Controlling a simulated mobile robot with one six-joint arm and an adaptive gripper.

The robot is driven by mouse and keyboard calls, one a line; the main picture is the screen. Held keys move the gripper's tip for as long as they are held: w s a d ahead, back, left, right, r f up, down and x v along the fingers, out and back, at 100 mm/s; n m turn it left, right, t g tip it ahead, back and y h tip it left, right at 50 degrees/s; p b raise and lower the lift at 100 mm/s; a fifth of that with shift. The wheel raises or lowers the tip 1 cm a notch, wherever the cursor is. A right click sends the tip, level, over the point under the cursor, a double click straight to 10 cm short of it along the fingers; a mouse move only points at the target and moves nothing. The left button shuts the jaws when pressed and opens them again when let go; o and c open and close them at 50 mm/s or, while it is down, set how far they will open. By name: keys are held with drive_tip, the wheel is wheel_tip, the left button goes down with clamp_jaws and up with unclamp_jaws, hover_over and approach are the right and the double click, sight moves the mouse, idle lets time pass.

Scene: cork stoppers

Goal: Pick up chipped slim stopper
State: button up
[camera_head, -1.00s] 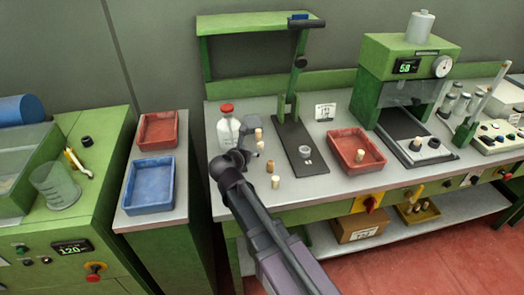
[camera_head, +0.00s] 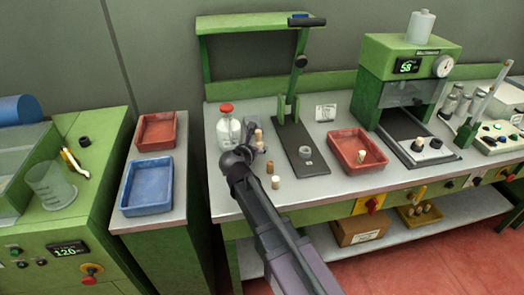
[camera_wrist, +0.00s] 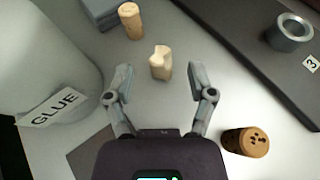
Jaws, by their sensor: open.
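The chipped slim stopper (camera_wrist: 160,64) stands pale and slim in the wrist view, with a notch broken out of its top. My gripper (camera_wrist: 161,76) is open, its two fingers on either side of the near end of the stopper with gaps on both sides. Nothing is held. In the head view my gripper is among the stoppers beside the bottle, and my arm partly hides that spot, so I cannot tell the chipped one clearly there.
A tan stopper (camera_wrist: 130,20) stands beyond, and a brown speckled stopper (camera_wrist: 246,142) to the right. The glue bottle (camera_wrist: 50,60) is close on the left. A dark base plate with a metal ring (camera_wrist: 290,33) lies right. A red tray (camera_head: 340,150) holds a stopper.

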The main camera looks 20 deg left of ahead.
drive_tip(key=shift+w+f, duration=0.3)
drive_tip(key=shift+w, duration=0.35)
drive_tip(key=c, duration=0.8)
